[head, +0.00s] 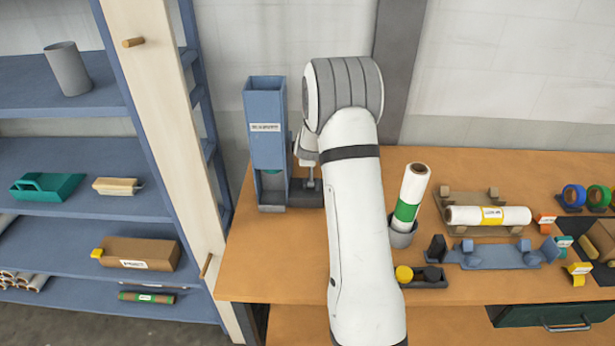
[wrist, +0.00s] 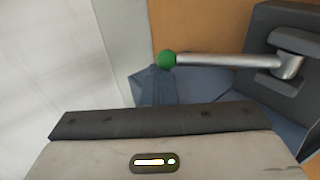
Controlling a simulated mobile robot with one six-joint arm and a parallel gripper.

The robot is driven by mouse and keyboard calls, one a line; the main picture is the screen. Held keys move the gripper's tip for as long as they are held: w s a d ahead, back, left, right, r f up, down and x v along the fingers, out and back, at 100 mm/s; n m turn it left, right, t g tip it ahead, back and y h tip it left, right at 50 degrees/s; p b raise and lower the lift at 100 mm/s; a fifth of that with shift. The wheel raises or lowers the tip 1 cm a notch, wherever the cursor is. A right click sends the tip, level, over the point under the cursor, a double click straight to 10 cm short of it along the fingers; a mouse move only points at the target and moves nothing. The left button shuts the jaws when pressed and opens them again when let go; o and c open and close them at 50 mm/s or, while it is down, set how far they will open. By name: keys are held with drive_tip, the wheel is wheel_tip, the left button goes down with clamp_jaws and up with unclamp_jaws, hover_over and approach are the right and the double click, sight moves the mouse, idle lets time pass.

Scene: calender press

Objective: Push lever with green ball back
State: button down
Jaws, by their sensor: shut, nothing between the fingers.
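In the wrist view, the green ball (wrist: 167,60) sits on the left end of a silver lever rod (wrist: 220,60). The rod runs right to a dark grey bracket (wrist: 290,45). My gripper (wrist: 160,118) is shut and empty, its dark edge below the ball and rod in the picture, with a visible gap. In the head view, the blue labelled tower (head: 266,140) stands at the back left of the bench, just left of my wrist. My arm hides much of the area beside it, and I cannot make out the green ball there.
The wooden bench (head: 270,270) has bare room at front left. Right of my arm are a green-banded roll (head: 410,190) in a cup, a yellow-labelled roll (head: 487,215) on a cradle and several small parts. A blue shelf unit (head: 70,220) stands left.

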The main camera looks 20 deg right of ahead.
drive_tip(key=shift+s+d+r, duration=0.1)
drive_tip(key=shift+d, duration=0.25)
idle(0.4)
drive_tip(key=shift+r+p, duration=0.8)
drive_tip(key=shift+r, duration=0.2)
drive_tip(key=a+b+v, duration=0.1)
drive_tip(key=v, duration=0.6)
drive_tip(key=shift+s, duration=0.25)
